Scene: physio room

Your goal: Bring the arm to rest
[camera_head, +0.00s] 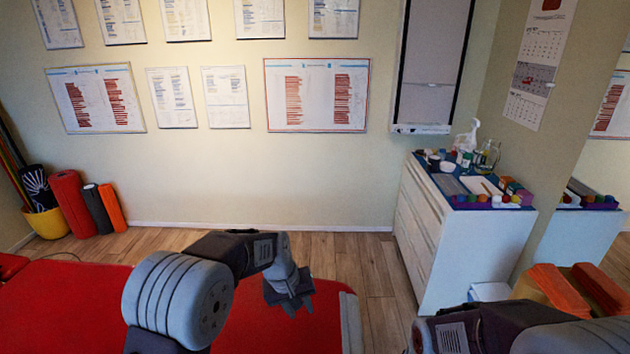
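My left arm comes in from the lower left and bends over a red padded table (60,310). My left gripper (290,300) points down above the table's right part, near its grey end. Its fingers are dark and small, and I cannot tell whether they are apart or together. I see nothing clearly held in it. My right arm shows only in part at the bottom right edge, and its gripper is out of the picture.
A white drawer cabinet (440,235) with bottles and small boxes on top stands at the right. Orange blocks (560,290) lie beside my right arm. Foam rollers (75,203) and a yellow bucket (47,222) stand at the far left wall. Wooden floor (350,260) is clear between table and cabinet.

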